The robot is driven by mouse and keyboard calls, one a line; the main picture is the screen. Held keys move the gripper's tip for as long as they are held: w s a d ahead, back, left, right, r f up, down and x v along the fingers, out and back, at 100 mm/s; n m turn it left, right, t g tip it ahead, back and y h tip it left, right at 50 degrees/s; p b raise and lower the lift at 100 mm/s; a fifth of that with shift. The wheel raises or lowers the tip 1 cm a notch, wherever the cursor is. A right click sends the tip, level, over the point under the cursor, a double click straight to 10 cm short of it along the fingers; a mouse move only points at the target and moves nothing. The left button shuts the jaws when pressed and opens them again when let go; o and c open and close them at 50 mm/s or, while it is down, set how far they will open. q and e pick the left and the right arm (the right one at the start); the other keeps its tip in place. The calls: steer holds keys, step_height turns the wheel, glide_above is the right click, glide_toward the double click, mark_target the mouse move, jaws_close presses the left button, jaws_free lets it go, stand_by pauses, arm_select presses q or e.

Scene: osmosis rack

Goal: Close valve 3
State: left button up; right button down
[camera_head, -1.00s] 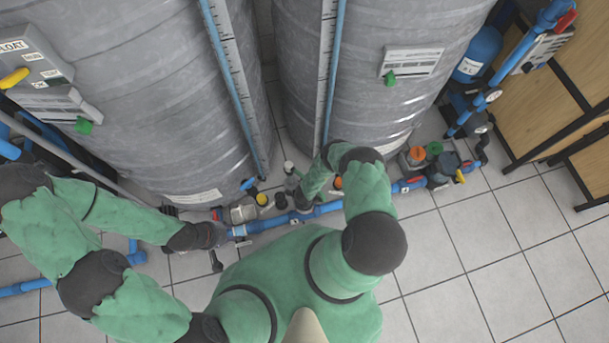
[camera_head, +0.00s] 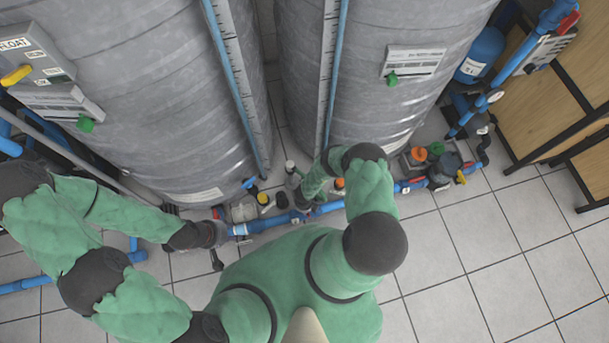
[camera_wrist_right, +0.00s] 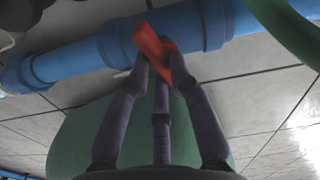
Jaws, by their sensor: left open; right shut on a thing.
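In the right wrist view, a red valve handle (camera_wrist_right: 152,48) sits on a thick blue pipe (camera_wrist_right: 85,63). The dark fingers of my right gripper (camera_wrist_right: 160,75) are shut on this handle, which stands tilted across the pipe. In the head view my right gripper is mostly hidden by my own forearm, low over the floor pipe (camera_head: 328,208) in front of the tanks. My left gripper (camera_head: 218,236) is dark and open, beside the left part of that pipe. No valve number is readable, so I cannot tell which one is valve 3.
Two large grey tanks (camera_head: 140,90) stand behind the pipe; the right tank (camera_head: 375,40) has a label and a green knob. Pumps with orange (camera_head: 418,154) and green caps stand at the right. Wooden panels (camera_head: 545,110) are far right. Tiled floor (camera_head: 490,260) is clear at front right.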

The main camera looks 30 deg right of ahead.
steer(key=shift+m, duration=1.6)
steer(key=shift+w, duration=0.1)
steer(key=c, duration=1.1)
jaws_free()
steer(key=shift+r, duration=5.95)
steer(key=shift+r, duration=0.1)
